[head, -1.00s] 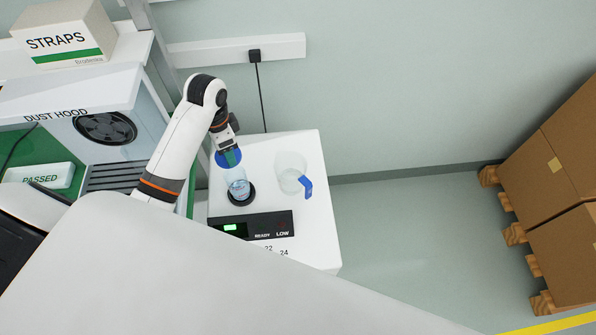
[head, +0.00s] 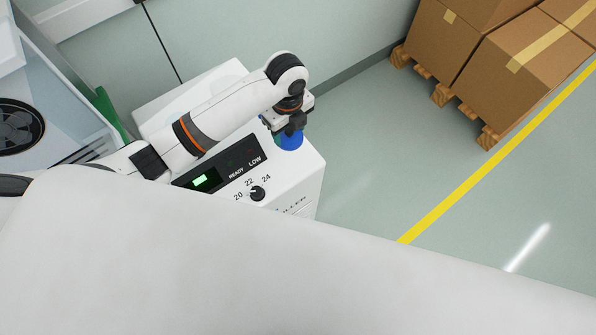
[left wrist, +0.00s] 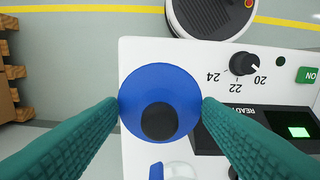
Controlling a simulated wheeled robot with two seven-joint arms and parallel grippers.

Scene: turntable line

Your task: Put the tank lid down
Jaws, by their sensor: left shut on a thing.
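The tank lid is a blue disc with a round black knob. It shows in the head view (head: 290,141) and in the left wrist view (left wrist: 161,78). My left gripper (left wrist: 160,106) is shut on the lid, with a green finger at each side of it. The tank is hidden behind my arm in the head view. My right gripper is not in view.
A clear jug (left wrist: 182,171) with a blue handle (left wrist: 156,171) stands close beside the lid in the wrist view. The machine's dial (head: 257,193) and lit display (head: 201,181) are at the front. Cartons (head: 518,75) on pallets stand farther right; the floor between is clear.

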